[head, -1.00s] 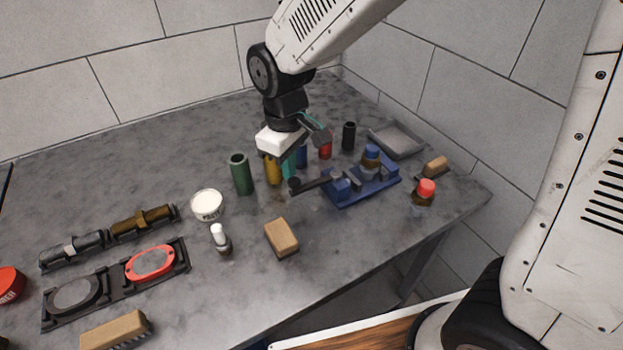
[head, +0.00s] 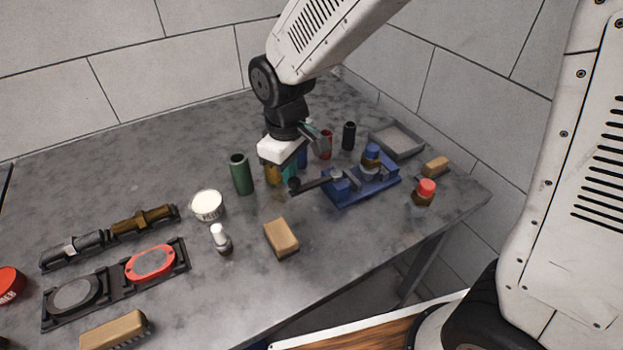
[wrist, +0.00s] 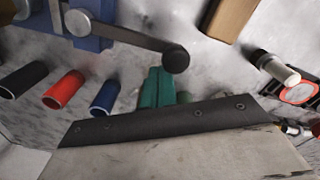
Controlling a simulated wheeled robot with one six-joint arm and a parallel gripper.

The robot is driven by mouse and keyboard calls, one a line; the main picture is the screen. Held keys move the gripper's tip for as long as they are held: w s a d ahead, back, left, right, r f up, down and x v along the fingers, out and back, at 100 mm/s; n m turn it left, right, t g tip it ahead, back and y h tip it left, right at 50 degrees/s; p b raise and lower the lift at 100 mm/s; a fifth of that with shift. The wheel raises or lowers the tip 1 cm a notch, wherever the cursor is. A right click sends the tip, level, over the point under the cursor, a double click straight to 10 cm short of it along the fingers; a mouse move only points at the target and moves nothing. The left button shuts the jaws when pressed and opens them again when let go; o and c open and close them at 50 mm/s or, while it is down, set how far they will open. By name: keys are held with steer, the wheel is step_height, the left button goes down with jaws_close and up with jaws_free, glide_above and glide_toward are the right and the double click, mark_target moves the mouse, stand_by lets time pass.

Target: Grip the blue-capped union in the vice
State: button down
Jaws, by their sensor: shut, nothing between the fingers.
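The blue-capped union (head: 371,154) stands upright at the blue vice (head: 385,187), its brass-brown body low by the jaws. I cannot tell whether the jaws touch it. The vice's lever (head: 318,182) reaches left and ends in a black knob (head: 295,186). The lever also shows in the wrist view (wrist: 130,38), with its knob (wrist: 176,59) just beyond my fingers. My gripper (head: 289,173) points down left of the vice, behind the lever knob. Its teal fingers are together and empty in the wrist view (wrist: 157,88). The union is out of the wrist view.
Several upright tubes stand close around my gripper: green (head: 241,174), red (head: 326,145) and black (head: 348,136). A red-capped piece (head: 424,192) stands right of the vice. A grey tray (head: 398,140) is behind.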

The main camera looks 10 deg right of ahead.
steer(key=shift+s, duration=0.15)
steer(key=shift+s, duration=0.8)
steer(key=shift+s+d, duration=0.1)
steer(key=shift+s, duration=0.15)
steer(key=shift+w, duration=0.2)
stand_by(0.5)
steer(key=shift+w+a, duration=0.2)
steer(key=shift+w, duration=0.35)
step_height(320, 180, up, 7)
stand_by(0.6)
